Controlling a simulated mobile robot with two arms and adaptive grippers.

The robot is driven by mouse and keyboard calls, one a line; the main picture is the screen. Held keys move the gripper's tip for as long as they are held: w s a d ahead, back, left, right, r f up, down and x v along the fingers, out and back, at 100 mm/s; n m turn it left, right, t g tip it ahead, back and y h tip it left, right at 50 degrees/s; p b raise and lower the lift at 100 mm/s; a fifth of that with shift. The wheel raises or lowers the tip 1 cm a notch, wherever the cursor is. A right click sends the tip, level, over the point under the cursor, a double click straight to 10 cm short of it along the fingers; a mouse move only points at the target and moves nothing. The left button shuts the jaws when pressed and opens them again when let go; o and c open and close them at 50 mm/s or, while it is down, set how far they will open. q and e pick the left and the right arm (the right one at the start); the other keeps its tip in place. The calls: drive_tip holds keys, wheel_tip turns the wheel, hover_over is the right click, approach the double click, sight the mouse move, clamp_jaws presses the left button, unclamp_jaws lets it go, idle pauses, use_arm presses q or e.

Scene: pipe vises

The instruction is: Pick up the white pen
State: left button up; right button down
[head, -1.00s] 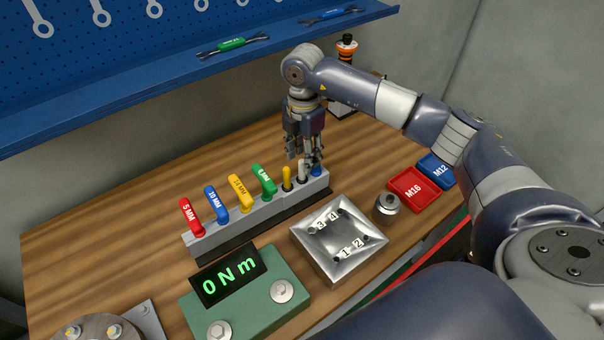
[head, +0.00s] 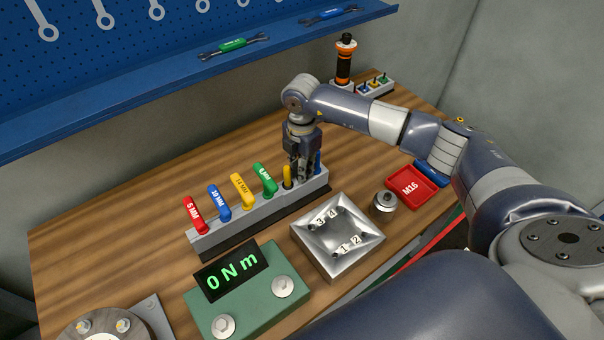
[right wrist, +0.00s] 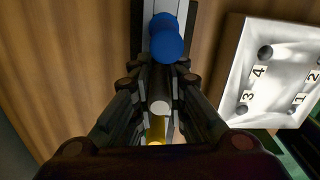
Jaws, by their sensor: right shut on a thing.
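My right gripper (head: 303,174) points down at the right end of the grey holder (head: 262,212). Its fingers are shut on the white pen (right wrist: 160,107), whose pale round end shows between them in the right wrist view. In the head view the fingers hide most of this pen. The yellow pen (head: 287,177) stands upright in the holder just left of the fingers. The blue pen (head: 318,162) stands just right of them; its blue end (right wrist: 166,42) also shows in the wrist view. My left gripper is not in view.
Coloured hex keys (head: 219,203) stand in the holder's left part. In front are a metal numbered plate (head: 340,262), a green torque display box (head: 250,300) and a round metal part (head: 384,203). A red M16 tray (head: 425,180) lies at the right. A blue shelf (head: 180,75) overhangs behind.

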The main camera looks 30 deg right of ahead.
wheel_tip(320, 180, up, 9)
drive_tip(key=b, duration=0.3)
drive_tip(key=shift+r, duration=0.55)
